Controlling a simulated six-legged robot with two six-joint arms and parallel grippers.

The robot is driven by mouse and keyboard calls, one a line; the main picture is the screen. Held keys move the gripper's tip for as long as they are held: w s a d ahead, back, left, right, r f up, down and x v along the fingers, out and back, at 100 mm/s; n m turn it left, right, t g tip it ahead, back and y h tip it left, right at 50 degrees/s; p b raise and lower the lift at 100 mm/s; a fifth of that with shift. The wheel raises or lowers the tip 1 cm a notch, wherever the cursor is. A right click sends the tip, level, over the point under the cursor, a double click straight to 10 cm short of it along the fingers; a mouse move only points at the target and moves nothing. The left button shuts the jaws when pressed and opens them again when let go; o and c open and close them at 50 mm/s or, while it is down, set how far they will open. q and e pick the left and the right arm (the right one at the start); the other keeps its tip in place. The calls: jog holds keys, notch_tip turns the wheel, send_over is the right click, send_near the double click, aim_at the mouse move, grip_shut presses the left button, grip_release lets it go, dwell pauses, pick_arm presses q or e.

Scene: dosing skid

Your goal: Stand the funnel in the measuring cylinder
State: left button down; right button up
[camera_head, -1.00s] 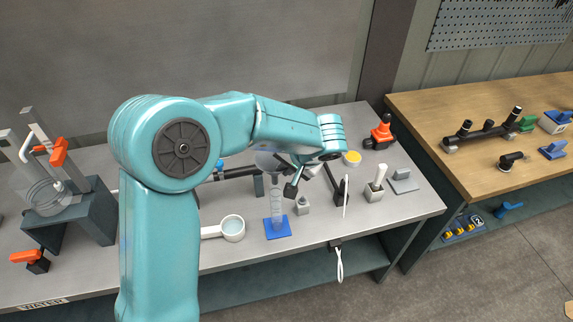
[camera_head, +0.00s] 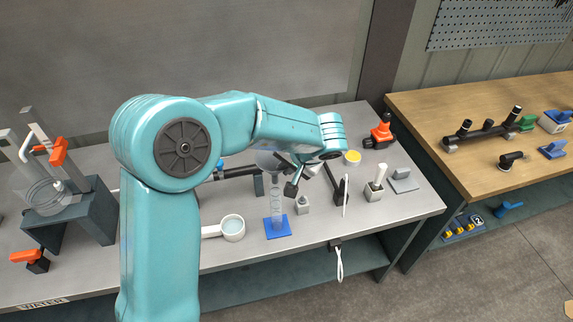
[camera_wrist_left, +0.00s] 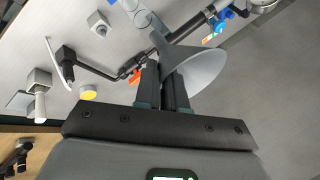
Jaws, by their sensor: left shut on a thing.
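The measuring cylinder (camera_head: 277,206) is clear and stands upright on a square blue base (camera_head: 278,229) on the steel bench. It shows partly at the top of the left wrist view (camera_wrist_left: 143,18). The pale translucent funnel (camera_head: 266,159) is above the cylinder, wide mouth up, partly behind my arm. In the left wrist view the funnel (camera_wrist_left: 204,66) is a grey cone with its narrow end toward the cylinder. My left gripper (camera_head: 291,188) is shut on the funnel (camera_wrist_left: 160,80). I cannot tell whether the stem is inside the cylinder. My right gripper is not in view.
A white ladle-like cup (camera_head: 232,228) lies left of the cylinder. A small grey block (camera_head: 303,205), a black stand (camera_head: 341,188) and a grey holder (camera_head: 374,191) stand to the right. A yellow-topped dish (camera_head: 352,157) and an orange item (camera_head: 382,133) are behind.

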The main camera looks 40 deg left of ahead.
pick_arm(q)
jog(key=shift+f+b, duration=0.3)
jog(key=shift+f, duration=2.45)
jog(key=c, duration=1.1)
grip_release()
jog(key=shift+c, duration=0.2)
jog(key=v, duration=1.6)
jog(key=shift+r, duration=0.2)
jog(key=shift+d+f, duration=0.1)
jog(key=shift+f, duration=0.05)
